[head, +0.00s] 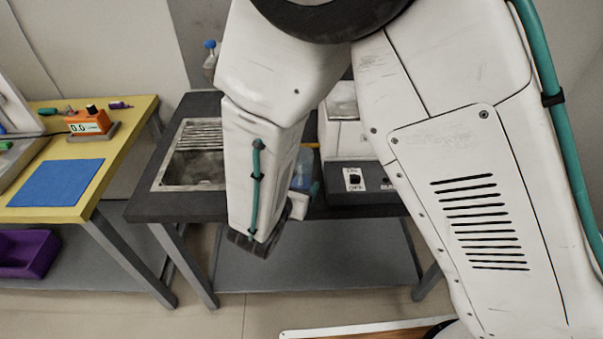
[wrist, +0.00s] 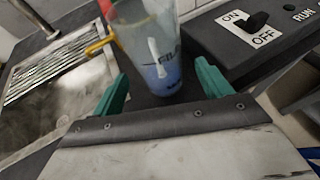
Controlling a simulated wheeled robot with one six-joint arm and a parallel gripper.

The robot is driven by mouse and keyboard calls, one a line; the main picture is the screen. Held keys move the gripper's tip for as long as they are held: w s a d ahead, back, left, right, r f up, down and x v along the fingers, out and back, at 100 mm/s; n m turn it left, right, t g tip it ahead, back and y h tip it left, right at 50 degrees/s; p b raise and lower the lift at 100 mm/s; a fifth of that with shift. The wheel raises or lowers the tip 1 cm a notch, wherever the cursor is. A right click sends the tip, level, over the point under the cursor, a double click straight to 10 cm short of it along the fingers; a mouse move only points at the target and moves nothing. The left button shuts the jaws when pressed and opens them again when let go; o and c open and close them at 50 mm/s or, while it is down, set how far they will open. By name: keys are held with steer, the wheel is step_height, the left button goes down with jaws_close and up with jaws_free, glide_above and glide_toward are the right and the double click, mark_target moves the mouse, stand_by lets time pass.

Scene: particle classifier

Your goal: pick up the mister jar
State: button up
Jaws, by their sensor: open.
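A clear jar with blue liquid (wrist: 160,50), dark lettering and an orange side piece stands on the dark bench in the wrist view; it looks like the mister jar. Its top is cut off by the picture edge. In the head view the jar (head: 303,170) is mostly hidden behind my arm. My gripper (wrist: 163,82) is open, with its green fingers to the left and right of the jar's lower part. Gaps show on both sides, and nothing is held. I cannot tell how far the fingertips reach along the jar.
A grated metal basin (head: 190,172) is set in the bench left of the jar. A machine with an ON/OFF switch (wrist: 256,24) stands close on the right. A clear blue-capped bottle (head: 210,58) is behind. A yellow table (head: 95,150) stands at left.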

mark_target(297, 182)
steer(key=shift+f+x, duration=0.2)
steer(key=shift+x, duration=2.35)
steer(key=shift+s+a, duration=0.1)
steer(key=c, duration=1.1)
steer(key=shift+r, duration=0.15)
